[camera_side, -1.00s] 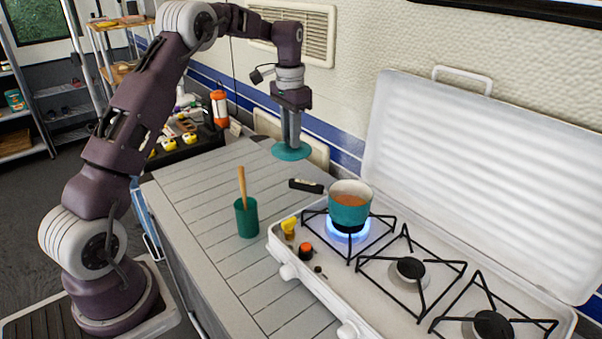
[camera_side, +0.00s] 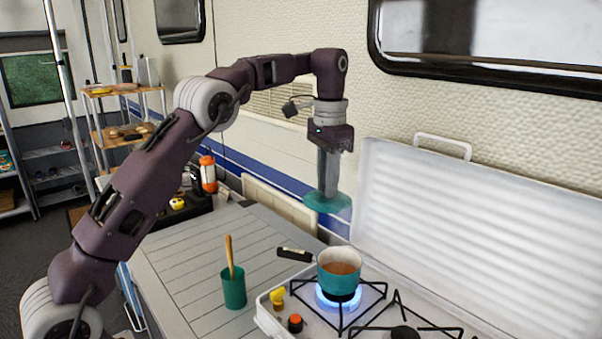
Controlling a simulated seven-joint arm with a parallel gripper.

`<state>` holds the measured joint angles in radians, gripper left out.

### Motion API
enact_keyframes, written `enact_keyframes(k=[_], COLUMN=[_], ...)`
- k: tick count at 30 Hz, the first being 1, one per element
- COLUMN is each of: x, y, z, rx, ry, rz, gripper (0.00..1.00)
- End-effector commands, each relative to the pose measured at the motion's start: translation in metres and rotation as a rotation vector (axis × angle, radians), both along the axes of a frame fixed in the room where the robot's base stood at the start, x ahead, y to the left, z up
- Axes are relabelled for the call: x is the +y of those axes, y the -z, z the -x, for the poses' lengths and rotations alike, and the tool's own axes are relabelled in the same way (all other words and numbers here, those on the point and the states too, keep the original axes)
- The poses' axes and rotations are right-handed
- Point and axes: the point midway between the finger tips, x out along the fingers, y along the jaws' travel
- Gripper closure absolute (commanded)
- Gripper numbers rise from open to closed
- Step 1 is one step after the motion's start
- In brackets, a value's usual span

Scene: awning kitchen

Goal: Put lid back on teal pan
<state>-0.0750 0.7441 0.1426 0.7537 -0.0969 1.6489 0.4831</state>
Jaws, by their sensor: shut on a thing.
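My gripper (camera_side: 327,186) is shut on the teal lid (camera_side: 327,202), a round disc held roughly level. The lid hangs in the air above the pan and a little to its left in the picture, apart from it. The lid's knob is hidden between the fingers.
A green cup (camera_side: 233,290) with a wooden utensil stands on the slatted counter (camera_side: 185,262), left of the stove. The stove's raised white cover (camera_side: 455,215) stands behind the burners. An orange lantern (camera_side: 208,174) is further back. The counter's middle is clear.

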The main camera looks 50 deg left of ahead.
Motion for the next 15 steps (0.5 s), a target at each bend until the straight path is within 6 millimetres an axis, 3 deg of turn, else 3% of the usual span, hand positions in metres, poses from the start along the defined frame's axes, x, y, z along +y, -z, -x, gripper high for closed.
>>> enact_keyframes(k=[7,15], x=[-0.051,-0.049], y=[0.000,0.040], z=[0.003,0.003], rx=[0.000,0.003], ry=[0.090,0.085], rz=[-0.001,0.001], gripper=[1.00,1.00])
